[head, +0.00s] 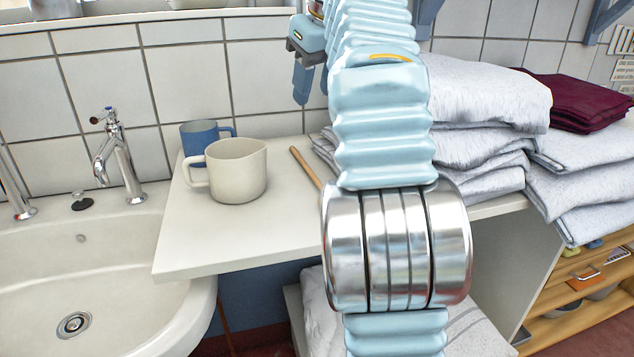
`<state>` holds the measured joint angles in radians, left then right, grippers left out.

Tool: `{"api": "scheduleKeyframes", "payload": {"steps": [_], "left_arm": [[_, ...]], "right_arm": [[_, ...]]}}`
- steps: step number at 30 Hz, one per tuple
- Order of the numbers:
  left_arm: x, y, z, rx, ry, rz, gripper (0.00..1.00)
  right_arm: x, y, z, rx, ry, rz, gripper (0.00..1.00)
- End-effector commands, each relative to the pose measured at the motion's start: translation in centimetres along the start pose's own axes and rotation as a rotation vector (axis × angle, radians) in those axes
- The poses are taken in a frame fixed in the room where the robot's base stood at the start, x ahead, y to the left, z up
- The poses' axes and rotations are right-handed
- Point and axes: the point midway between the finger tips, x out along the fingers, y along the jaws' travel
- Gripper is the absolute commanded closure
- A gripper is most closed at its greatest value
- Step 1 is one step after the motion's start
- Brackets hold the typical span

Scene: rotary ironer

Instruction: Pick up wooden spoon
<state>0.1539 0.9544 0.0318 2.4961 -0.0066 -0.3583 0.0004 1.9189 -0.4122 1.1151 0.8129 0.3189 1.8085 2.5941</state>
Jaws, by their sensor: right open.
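The wooden spoon (305,166) shows as a thin light-brown handle lying on the white counter, to the right of the mugs. Its lower right end is hidden behind my right arm, so I cannot see the bowl. My right gripper (303,76) is at the top middle, pointing down in front of the tiled wall. In the picture it is above the spoon handle and apart from it. It is open and holds nothing that I can see; part of it is hidden by my arm. My left gripper is not in view.
A cream mug (238,170) and a blue mug (203,137) stand left of the spoon. A white sink (110,275) with a chrome tap (118,160) is at left. Folded grey towels (490,95) are stacked at right, with a maroon cloth (575,98). The counter's front left (195,245) is clear.

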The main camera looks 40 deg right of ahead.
Motion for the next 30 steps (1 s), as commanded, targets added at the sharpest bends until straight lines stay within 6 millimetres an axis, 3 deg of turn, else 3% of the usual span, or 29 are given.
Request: {"api": "scheduleKeyframes", "payload": {"steps": [3, 9, 14, 21, 30], "left_arm": [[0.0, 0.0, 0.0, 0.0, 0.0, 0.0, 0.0], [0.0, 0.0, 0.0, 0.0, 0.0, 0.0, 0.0], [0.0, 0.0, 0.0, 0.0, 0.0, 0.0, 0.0], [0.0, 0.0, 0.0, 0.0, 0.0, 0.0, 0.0], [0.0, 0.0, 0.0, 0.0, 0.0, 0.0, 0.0]], "right_arm": [[2.6, -0.8, 1.1, 0.171, 0.042, -0.012, 0.55], [5.1, -1.5, 1.9, 0.306, 0.073, -0.01, 0.55], [7.0, -1.4, 1.8, 0.318, 0.078, -0.006, 0.55], [11.9, -1.5, 1.4, 0.318, 0.078, -0.009, 0.55], [14.9, -1.5, 1.2, 0.317, 0.077, -0.01, 0.55]]}}
